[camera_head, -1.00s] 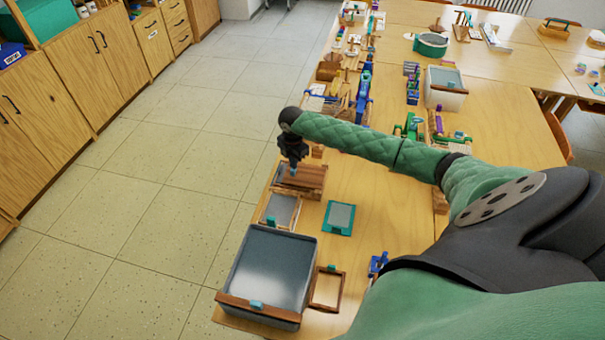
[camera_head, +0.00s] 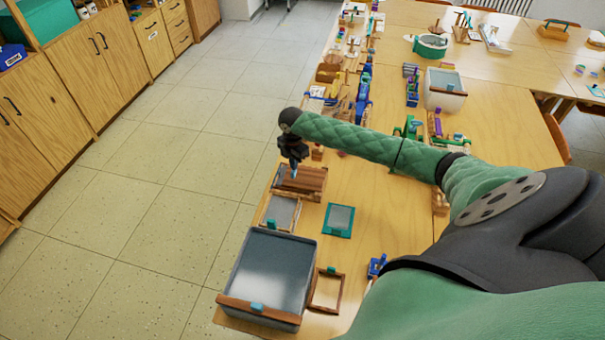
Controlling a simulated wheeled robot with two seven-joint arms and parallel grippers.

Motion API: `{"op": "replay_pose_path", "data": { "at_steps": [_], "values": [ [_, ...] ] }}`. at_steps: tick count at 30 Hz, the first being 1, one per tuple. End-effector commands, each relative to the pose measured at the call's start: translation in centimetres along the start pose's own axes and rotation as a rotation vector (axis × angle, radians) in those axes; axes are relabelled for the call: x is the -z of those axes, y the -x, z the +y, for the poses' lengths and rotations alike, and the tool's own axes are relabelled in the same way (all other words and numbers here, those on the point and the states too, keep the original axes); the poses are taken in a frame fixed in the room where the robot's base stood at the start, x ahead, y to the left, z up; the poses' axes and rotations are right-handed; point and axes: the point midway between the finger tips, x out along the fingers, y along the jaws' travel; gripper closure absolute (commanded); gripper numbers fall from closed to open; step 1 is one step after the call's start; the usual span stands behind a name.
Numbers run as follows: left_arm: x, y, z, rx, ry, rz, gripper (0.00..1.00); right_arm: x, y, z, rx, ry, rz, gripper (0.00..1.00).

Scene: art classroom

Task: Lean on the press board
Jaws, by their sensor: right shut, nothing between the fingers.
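The press board (camera_head: 309,182) is a brown wooden piece near the left edge of the table, seemingly on a wooden stand or stack whose details are too small to tell. My right gripper (camera_head: 294,172) is shut and empty, pointing down at the left part of the board. Its fingertips are at or just above the top of the board; I cannot tell whether they touch. The green right arm reaches across the table from the right. My left gripper is not in view.
A wood-framed screen (camera_head: 282,213), a large grey tub (camera_head: 232,275), a teal-framed screen (camera_head: 339,220) and an empty brown frame (camera_head: 341,291) lie nearer on the table. Blue and wooden items (camera_head: 363,92) crowd the table beyond. Open tiled floor (camera_head: 150,200) lies left.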

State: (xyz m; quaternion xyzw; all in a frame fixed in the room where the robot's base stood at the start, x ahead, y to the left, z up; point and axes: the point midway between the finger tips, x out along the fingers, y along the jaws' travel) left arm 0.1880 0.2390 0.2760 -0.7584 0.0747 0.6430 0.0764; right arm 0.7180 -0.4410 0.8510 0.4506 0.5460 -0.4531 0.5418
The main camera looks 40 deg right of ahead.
Motion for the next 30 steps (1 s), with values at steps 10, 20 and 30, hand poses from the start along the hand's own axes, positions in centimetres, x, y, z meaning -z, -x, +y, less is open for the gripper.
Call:
{"op": "replay_pose_path", "data": {
  "at_steps": [10,20,30],
  "values": [
    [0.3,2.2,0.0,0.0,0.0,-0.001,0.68,-0.1,2.9,0.2,-0.005,-0.001,-0.001,1.0],
    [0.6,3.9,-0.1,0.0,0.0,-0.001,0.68,-0.2,5.1,0.2,-0.006,-0.001,-0.002,1.0],
    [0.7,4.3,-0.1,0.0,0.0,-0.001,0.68,-0.2,5.6,0.2,-0.006,-0.001,-0.002,1.0]
  ]
}}
